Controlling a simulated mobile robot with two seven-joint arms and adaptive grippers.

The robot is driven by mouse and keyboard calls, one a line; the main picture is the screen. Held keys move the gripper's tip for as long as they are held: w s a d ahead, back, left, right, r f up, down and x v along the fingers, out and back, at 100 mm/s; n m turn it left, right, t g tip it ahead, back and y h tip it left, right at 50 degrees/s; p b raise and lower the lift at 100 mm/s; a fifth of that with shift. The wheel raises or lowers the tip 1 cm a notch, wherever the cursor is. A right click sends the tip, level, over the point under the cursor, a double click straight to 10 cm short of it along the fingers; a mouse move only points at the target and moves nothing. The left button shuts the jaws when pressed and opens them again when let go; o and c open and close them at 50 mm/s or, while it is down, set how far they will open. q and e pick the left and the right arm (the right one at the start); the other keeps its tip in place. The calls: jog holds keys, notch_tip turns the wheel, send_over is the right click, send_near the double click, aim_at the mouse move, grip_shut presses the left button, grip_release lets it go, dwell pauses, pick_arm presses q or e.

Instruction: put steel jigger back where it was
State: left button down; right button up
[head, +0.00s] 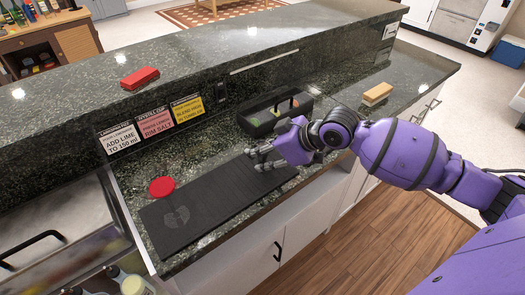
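I cannot make out the steel jigger with certainty. A flat grey hourglass-shaped mark (177,216) shows on the near left part of the black bar mat (215,204). My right gripper (258,160) reaches in from the right, low over the far right end of the mat. Its grey fingers are small and blend with the dark mat, so I cannot tell whether they are open or hold something. My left gripper is not in view.
A red disc (161,187) lies beside the mat's left end. A black caddy (274,114) stands behind my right gripper. A yellow-brown block (377,94) is further right. Three signs (150,122) line the raised ledge, with a red block (139,78) on top. Bottles (130,284) stand at the lower left.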

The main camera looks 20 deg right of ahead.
jog(key=shift+o, duration=0.9)
jog(key=shift+s+d+r, duration=0.2)
jog(key=shift+r, duration=0.2)
jog(key=v, duration=1.1)
jog(key=shift+r+p, duration=0.2)
jog(key=shift+p, duration=0.2)
